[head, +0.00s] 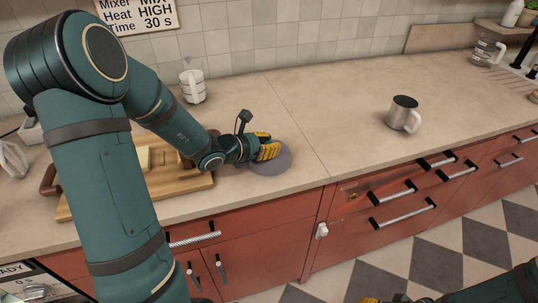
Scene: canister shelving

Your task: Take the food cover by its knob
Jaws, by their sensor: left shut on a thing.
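The fingers hide the knob. I cannot tell whether the cover rests on the counter or is slightly raised. My right gripper (371,300) shows only as a bit of yellow at the bottom edge; its fingers are mostly out of the picture.
A wooden board (180,189) with food lies left of the cover, partly behind my left arm. A white cup (193,86) stands behind it. A metal mug (402,114) stands to the right. The counter (320,105) between is clear. Red drawers (370,195) lie below.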

